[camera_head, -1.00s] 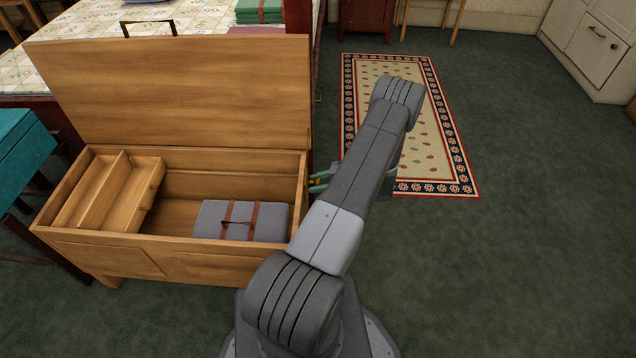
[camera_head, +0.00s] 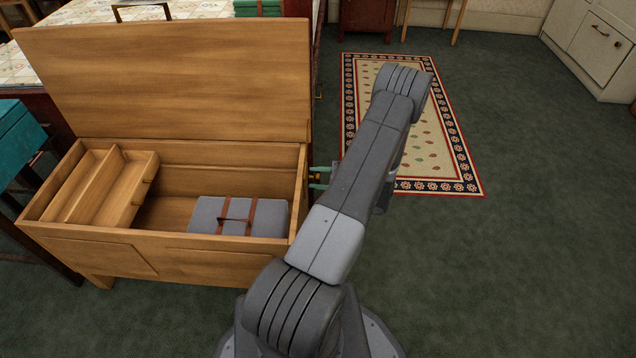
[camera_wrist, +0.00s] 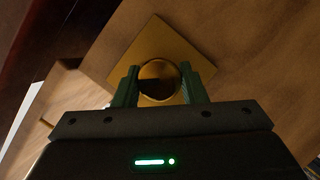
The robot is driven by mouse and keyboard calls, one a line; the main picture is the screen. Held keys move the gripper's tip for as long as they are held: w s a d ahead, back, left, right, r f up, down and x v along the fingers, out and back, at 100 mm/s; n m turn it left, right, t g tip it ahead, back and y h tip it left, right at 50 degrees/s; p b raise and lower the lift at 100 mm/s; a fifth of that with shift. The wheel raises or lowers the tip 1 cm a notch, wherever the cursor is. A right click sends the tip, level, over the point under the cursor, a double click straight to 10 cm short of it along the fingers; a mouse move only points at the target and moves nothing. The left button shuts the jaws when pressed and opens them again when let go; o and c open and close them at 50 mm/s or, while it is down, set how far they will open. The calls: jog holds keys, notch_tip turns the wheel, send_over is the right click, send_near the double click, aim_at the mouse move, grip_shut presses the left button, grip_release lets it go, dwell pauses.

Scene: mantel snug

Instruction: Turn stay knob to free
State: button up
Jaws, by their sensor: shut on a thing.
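The stay knob (camera_wrist: 159,80) is a round brass knob on a square brass plate (camera_wrist: 158,41), fixed to the wooden end of the chest. In the wrist view my gripper (camera_wrist: 158,88) has its green fingers on either side of the knob, shut on it. The plate looks turned at an angle in that view. In the head view my gripper (camera_head: 322,177) is at the right end of the open wooden chest (camera_head: 130,246), with a bit of brass between its fingers. My arm hides part of this area. The chest lid (camera_head: 170,80) stands raised.
Inside the chest are a small wooden tray (camera_head: 125,193) at the left and a grey case with brown straps (camera_head: 205,212). A teal-topped stool (camera_head: 18,138) stands at the left. A patterned rug (camera_head: 440,150) lies beyond my arm. The green floor at the right is clear.

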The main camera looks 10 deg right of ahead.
jog(key=n+t+b, duration=0.1)
jog(key=n+b, duration=0.1)
jog(key=b, duration=0.1)
jog(key=f+n+t+y+b, duration=0.1)
jog(key=n+b, duration=0.1)
jog(key=b, duration=0.1)
jog(key=shift+s, duration=0.1)
jog(key=n+t+b, duration=0.1)
jog(key=n+b, duration=0.1)
jog(key=b, duration=0.2)
jog(key=shift+r+n+y, duration=0.15)
jog(key=shift+n+y, duration=0.25)
jog(key=shift+b, duration=0.3)
jog(key=shift+r+n, duration=0.15)
jog(key=shift+n, duration=0.25)
jog(key=o, duration=1)
jog(key=shift+c, duration=0.2)
jog(key=shift+d, duration=0.1)
jog(key=p+v, duration=0.3)
jog(key=v, duration=1)
jog(key=shift+s+d, duration=0.2)
